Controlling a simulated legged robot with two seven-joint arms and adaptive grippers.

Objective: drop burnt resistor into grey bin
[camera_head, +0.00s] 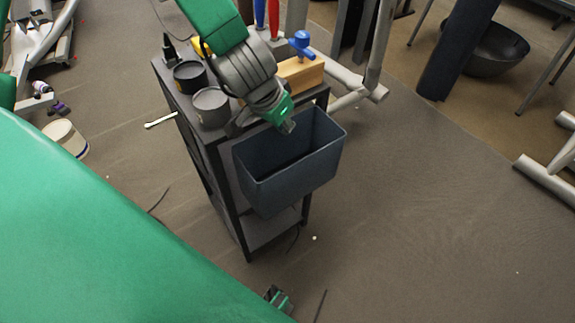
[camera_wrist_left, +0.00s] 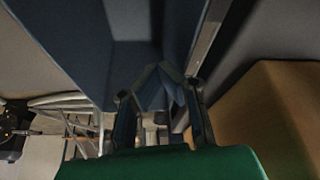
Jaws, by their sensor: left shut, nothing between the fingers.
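The grey bin (camera_head: 295,178), dark blue-grey and open-topped, hangs on the side of a small dark cart. My left gripper (camera_head: 288,127) is over the bin's rim on the cart side, pointing down toward its opening. In the left wrist view its fingertips (camera_wrist_left: 160,84) meet with nothing between them, and the bin's wall (camera_wrist_left: 75,45) fills the upper part. No burnt resistor shows in either view, and most of the bin's floor is hidden. Part of my right gripper (camera_head: 279,298) shows at the bottom edge of the head view; its fingers are too hidden to judge.
The cart top (camera_head: 196,107) holds two dark round cups (camera_head: 211,107), a wooden block (camera_head: 301,74) with a blue-handled tool (camera_head: 301,44), and red and blue handled tools behind my left arm. A white bucket (camera_head: 66,138) stands at left. The floor right of the bin is clear.

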